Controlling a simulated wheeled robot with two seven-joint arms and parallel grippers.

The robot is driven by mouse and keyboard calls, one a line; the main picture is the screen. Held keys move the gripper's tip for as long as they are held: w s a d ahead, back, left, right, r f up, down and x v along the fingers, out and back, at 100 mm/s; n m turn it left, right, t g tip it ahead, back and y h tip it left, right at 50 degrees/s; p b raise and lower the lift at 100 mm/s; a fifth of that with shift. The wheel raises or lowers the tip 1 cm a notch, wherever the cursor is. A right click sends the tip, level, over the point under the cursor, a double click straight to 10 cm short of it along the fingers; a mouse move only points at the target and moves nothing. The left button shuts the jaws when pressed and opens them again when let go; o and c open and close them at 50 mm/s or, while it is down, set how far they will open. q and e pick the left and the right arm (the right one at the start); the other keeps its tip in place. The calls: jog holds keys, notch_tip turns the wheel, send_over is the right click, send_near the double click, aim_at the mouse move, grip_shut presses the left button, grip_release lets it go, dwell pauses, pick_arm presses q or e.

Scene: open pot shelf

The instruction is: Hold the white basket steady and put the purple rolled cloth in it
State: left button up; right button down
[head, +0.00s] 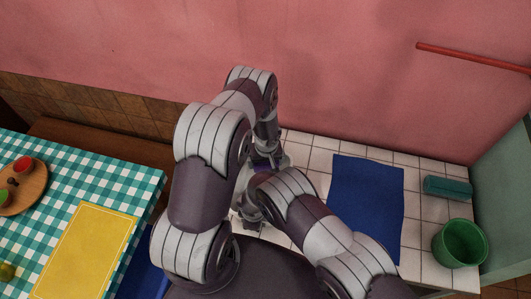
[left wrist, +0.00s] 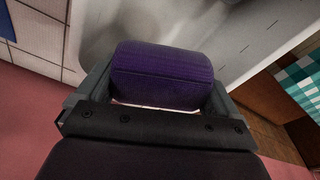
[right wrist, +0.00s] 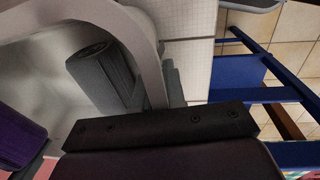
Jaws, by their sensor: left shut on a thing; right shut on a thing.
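The purple rolled cloth (left wrist: 162,75) is between the fingers of my left gripper (left wrist: 155,92), which is shut on it. Behind the cloth in the left wrist view is the pale wall of the white basket (left wrist: 225,40). In the right wrist view the basket's curved white rim or handle (right wrist: 151,50) passes into my right gripper (right wrist: 155,98), which is shut on it. The purple cloth (right wrist: 18,138) shows at that view's left edge, over or inside the basket; its exact height is unclear. In the head view my arms hide most of the basket.
A dark grey ribbed roll (right wrist: 103,75) appears inside the basket. On the tiled counter are a blue mat (head: 365,205), a green pot (head: 460,243) and a teal block (head: 447,188). A checkered table (head: 115,182) with a yellow mat (head: 85,250) stands left.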

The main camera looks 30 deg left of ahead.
aim_at(266, 163)
pick_arm(q)
notch_tip(266, 163, down, 8)
jog(key=shift+r, duration=0.1)
dwell(0.4)
jog(key=o, duration=0.7)
jog(key=shift+c, duration=0.2)
jog(key=shift+r, duration=0.1)
jog(key=r, duration=0.4)
jog(key=s+r, duration=0.1)
jog(key=r, duration=0.2)
jog(key=d+r, duration=0.1)
jog(key=r, duration=0.3)
jog(key=shift+s+r, duration=0.25)
jog(key=shift+r, duration=0.1)
pick_arm(e)
jog(key=c, duration=1.1)
grip_release()
jog(key=shift+c, duration=0.2)
